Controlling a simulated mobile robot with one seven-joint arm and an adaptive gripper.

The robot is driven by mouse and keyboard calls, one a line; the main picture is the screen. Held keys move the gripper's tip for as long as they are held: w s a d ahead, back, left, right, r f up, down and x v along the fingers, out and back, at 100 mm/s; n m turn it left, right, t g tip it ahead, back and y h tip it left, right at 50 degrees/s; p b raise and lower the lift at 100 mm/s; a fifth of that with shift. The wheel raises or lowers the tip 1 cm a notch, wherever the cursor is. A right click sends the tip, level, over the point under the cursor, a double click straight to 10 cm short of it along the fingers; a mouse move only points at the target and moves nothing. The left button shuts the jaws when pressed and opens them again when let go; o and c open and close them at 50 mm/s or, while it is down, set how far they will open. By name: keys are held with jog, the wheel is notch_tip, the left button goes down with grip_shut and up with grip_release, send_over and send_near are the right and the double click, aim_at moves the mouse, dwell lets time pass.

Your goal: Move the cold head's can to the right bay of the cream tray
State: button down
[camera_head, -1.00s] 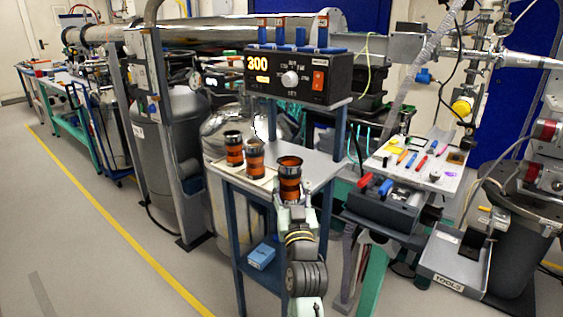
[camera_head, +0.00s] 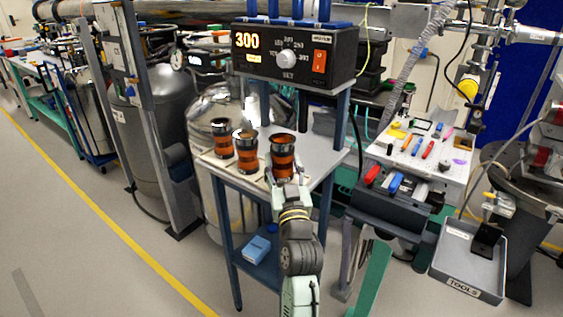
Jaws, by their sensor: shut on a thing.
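My gripper (camera_head: 284,179) is shut on an orange can with dark bands (camera_head: 283,158), held upright at the right of two similar cans. The left can (camera_head: 222,141) and the middle can (camera_head: 246,152) stand upright on the cream tray (camera_head: 209,158) on the blue-legged cart. The held can is close to the middle can, with a small gap in the picture. My gripper and the held can hide the tray's right part, so I cannot tell if the can touches it. No label showing which can is the cold head's is readable.
A black controller (camera_head: 292,56) reading 300 stands on a raised shelf behind the cans. The cart top (camera_head: 322,150) is clear on the right. A blue box (camera_head: 257,249) lies on the lower shelf. A grey TOOLS tray (camera_head: 467,261) and a bench with tools are at right.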

jog(key=shift+s, duration=0.1)
jog(key=shift+f+b, duration=0.5)
jog(key=shift+b, duration=0.05)
jog(key=shift+f, duration=0.1)
jog(key=c, duration=0.8)
grip_release()
jog(key=shift+o, duration=0.2)
